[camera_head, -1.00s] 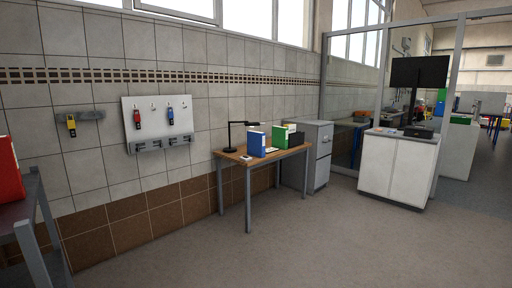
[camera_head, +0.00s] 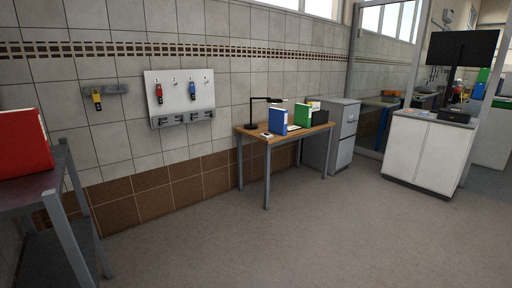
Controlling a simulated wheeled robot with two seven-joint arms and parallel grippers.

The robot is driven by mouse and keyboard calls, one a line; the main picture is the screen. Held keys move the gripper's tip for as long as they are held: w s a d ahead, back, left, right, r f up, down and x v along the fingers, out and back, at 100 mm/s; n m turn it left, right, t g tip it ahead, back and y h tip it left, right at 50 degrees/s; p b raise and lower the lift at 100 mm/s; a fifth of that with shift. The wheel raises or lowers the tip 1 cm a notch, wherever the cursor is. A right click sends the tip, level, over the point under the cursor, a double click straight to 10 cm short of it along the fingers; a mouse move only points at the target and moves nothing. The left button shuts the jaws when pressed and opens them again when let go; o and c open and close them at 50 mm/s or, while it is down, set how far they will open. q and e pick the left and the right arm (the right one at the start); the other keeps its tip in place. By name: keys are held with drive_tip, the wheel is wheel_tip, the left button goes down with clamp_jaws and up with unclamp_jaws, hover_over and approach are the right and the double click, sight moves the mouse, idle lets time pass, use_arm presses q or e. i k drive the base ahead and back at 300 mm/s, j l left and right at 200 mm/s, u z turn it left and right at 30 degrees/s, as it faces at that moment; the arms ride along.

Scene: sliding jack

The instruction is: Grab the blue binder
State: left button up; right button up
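The blue binder (camera_head: 278,121) stands upright on a small wooden-topped table (camera_head: 252,131) against the tiled wall, near the middle of the head view. A green binder (camera_head: 302,115) stands behind it to the right. Neither of my grippers is in view, and nothing touches the blue binder.
A black desk lamp (camera_head: 252,114) stands left of the binder. A grey cabinet (camera_head: 344,135) is right of the table. A white cabinet with a monitor (camera_head: 462,56) stands farther right. A metal shelf (camera_head: 62,178) with a red binder (camera_head: 22,146) is at the near left. The floor (camera_head: 300,235) in front is clear.

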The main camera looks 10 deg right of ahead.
sight(277, 117)
drive_tip(key=i+l+z, duration=0.4)
drive_tip(key=i, duration=0.55)
drive_tip(key=i+z, duration=0.4)
drive_tip(key=i, duration=0.55)
drive_tip(key=i+l, duration=0.1)
drive_tip(key=i, duration=2.15)
